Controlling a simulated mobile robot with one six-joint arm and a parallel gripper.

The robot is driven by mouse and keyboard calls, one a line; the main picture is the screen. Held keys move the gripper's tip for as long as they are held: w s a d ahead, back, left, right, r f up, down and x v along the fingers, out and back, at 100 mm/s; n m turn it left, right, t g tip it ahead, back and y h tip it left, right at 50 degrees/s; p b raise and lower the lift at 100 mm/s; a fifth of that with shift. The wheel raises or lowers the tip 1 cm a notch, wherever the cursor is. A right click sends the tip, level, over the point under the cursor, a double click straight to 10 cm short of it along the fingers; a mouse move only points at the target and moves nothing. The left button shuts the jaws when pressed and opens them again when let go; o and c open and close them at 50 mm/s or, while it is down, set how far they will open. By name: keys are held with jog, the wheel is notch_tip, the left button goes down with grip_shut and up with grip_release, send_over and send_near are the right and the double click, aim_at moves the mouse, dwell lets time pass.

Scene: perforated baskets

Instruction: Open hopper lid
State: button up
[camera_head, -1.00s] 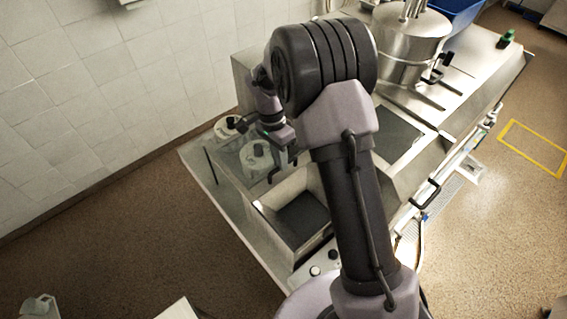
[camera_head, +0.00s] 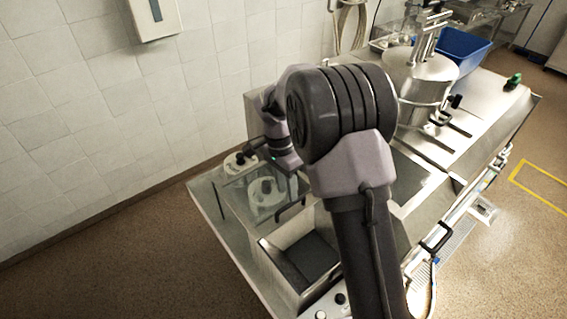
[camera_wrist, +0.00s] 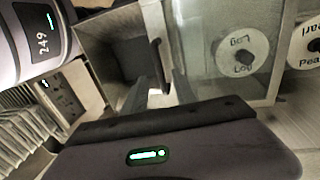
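A clear see-through panel (camera_head: 235,200) covers a compartment at the left end of the steel machine; it also shows in the wrist view (camera_wrist: 203,82). A dark bar handle (camera_head: 291,210) stands at its edge, and in the wrist view the handle (camera_wrist: 159,66) lies just beyond and between my fingertips. My gripper (camera_head: 287,166) is over this end of the machine, pointing down. In the wrist view its two fingers (camera_wrist: 157,88) are apart with nothing clearly held. Whether they touch the handle cannot be told. A round steel vessel with a lid (camera_head: 420,63) stands farther back.
White round pieces with black knobs (camera_head: 266,196) show under or beside the panel; the wrist view shows one marked "Log" (camera_wrist: 243,52). An open steel bin (camera_head: 270,255) lies in front. A blue tub (camera_head: 463,50) stands at the back. The tiled wall is close on the left.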

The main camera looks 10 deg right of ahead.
notch_tip(320, 180, up, 13)
jog(key=w+a, duration=0.1)
jog(key=w, duration=0.1)
jog(key=shift+w, duration=0.15)
dwell(0.3)
